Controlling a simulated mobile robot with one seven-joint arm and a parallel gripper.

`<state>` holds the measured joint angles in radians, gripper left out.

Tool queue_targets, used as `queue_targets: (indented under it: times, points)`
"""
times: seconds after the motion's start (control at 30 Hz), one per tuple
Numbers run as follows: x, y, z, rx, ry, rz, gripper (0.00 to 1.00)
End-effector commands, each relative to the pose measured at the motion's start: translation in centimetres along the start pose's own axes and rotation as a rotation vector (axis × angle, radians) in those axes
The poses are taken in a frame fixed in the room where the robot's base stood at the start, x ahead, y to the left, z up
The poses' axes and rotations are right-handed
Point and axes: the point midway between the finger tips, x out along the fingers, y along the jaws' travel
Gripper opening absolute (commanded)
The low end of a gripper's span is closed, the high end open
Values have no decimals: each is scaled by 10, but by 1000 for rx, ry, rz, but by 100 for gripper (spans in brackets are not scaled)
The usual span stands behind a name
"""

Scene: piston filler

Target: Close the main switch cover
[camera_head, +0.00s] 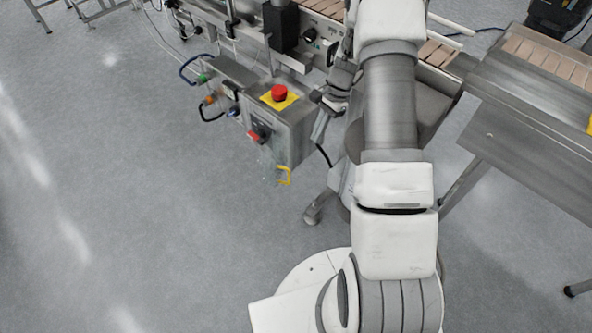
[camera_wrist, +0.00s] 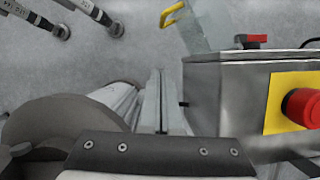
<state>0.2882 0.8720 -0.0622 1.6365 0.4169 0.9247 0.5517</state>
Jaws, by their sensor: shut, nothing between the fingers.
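The main switch cover (camera_head: 268,163) is a clear panel with a yellow handle (camera_head: 285,176). It stands swung out from the front of the steel control box (camera_head: 292,138), beside the red main switch (camera_head: 258,134), which is uncovered. In the wrist view the clear cover (camera_wrist: 207,27) and its yellow handle (camera_wrist: 172,13) are at the top, with the red switch (camera_wrist: 257,39) to their right. My gripper (camera_head: 317,139) is shut and empty at the right side of the box. Its fingers (camera_wrist: 160,76) point toward the cover in the wrist view, apart from it.
A red emergency stop button (camera_head: 279,92) on a yellow plate sits on top of the box. Cables and connectors (camera_head: 207,100) are to its left. A conveyor table (camera_head: 530,120) stands at the right. The floor (camera_head: 150,220) left of and before the box is clear.

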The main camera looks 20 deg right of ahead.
Motion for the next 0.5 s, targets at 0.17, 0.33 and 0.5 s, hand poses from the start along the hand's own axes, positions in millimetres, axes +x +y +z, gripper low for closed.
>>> queue_targets:
  times: [0.17,0.33,0.5]
  points:
    - [16,1,-4,16,-8,3,0]
    - [45,1,-4,14,-8,5,0]
    - [83,1,-4,13,-9,5,0]
